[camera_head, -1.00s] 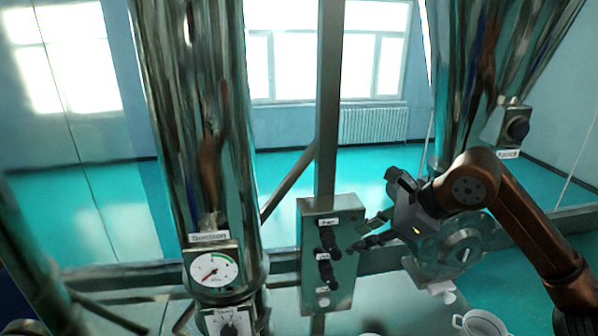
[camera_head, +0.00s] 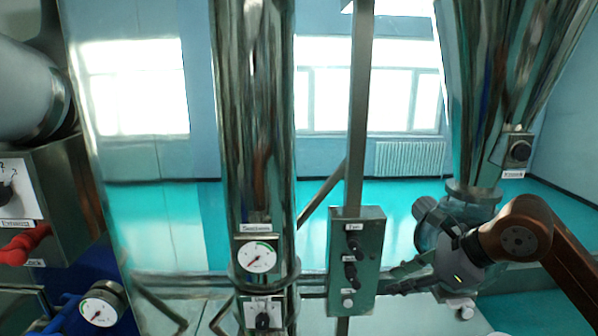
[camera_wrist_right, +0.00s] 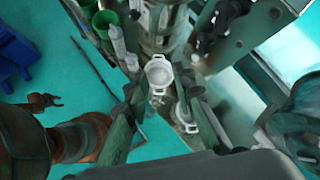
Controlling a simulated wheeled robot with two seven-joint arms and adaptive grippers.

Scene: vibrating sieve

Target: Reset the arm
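My right arm comes in from the right in the head view. Its gripper (camera_head: 393,279) points left, with its fingers apart and nothing between them. The fingertips are close to the right edge of a grey control box (camera_head: 342,289), near its lower switches; I cannot tell whether they touch. The box carries dark switches and a pale button. In the right wrist view the two dark fingers (camera_wrist_right: 160,128) stand apart, with white cups showing beyond the gap. My left gripper does not show.
A shiny vertical pipe with a pressure gauge (camera_head: 257,257) and a dial (camera_head: 263,320) stands left of the box. A red handle (camera_head: 25,245) and another gauge (camera_head: 101,304) are at far left. A steel hopper (camera_head: 480,100) stands behind my right arm.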

